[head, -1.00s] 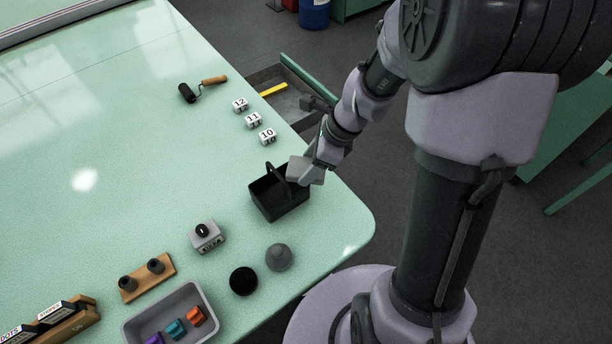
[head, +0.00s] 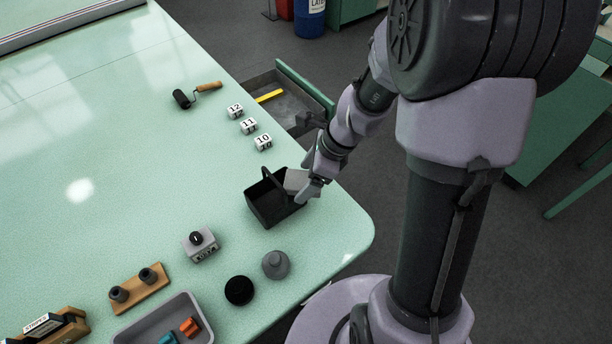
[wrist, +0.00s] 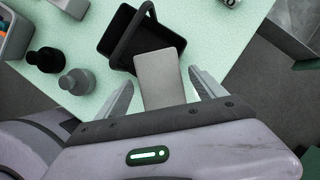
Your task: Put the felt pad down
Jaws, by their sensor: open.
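The felt pad (wrist: 160,76) is a flat grey rectangle between the two spread fingers of my gripper (wrist: 162,84) in the wrist view, with a gap on either side. In the head view the pad (head: 297,181) shows pale grey at the right side of the black basket (head: 275,210). Its far end overlaps the basket's near edge in the wrist view; I cannot tell whether it rests on the rim. My gripper (head: 312,190) is open at the basket's right side, over the table edge area. The pad's near end is hidden by my gripper.
The basket's handle (wrist: 131,32) stands up. A grey knob-topped piece (head: 276,265) and a black round one (head: 239,290) stand in front. An open drawer (head: 290,102) juts out right.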

